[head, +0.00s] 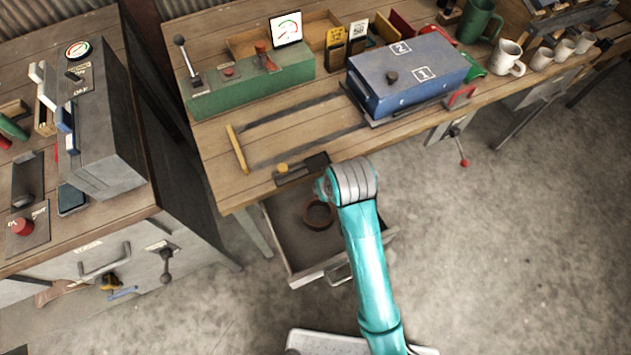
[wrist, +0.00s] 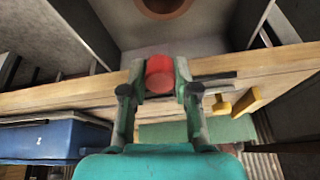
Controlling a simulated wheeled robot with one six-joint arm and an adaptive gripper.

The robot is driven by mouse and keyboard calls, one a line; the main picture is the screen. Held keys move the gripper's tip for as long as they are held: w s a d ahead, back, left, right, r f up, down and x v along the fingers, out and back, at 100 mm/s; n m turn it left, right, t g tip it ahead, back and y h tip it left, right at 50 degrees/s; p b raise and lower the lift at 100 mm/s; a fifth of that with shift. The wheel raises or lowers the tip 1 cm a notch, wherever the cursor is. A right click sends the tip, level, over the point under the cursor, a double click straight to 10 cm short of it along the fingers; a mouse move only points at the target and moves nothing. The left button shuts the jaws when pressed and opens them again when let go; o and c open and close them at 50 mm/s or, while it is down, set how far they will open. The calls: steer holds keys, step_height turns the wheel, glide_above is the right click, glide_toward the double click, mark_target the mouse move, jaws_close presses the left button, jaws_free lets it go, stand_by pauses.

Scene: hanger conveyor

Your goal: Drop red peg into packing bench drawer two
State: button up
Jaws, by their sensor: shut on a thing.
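In the wrist view, my gripper (wrist: 159,88) is shut on a red peg (wrist: 160,70), held between the two fingertips. In the head view my own arm hides the gripper and peg. An open drawer (head: 306,279) sticks out under the packing bench (head: 222,165), with a round brown ring (head: 318,215) inside. In the wrist view the drawer (wrist: 220,30) and ring (wrist: 166,6) show at the top, beyond the bench edge, and the peg overlaps that edge. I cannot read a number on the drawer. The peg's height above the bench is unclear.
On the bench stand a blue box (head: 410,75) with labels 1 and 2, a green control box (head: 250,85) with levers, and several mugs (head: 507,58). A grey cabinet (head: 100,130) stands left. Floor at right is clear.

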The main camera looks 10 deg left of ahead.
steer(key=shift+f, duration=2.75)
steer(key=o, duration=1.1)
steer(key=shift+c, duration=0.2)
steer(key=v, duration=1.2)
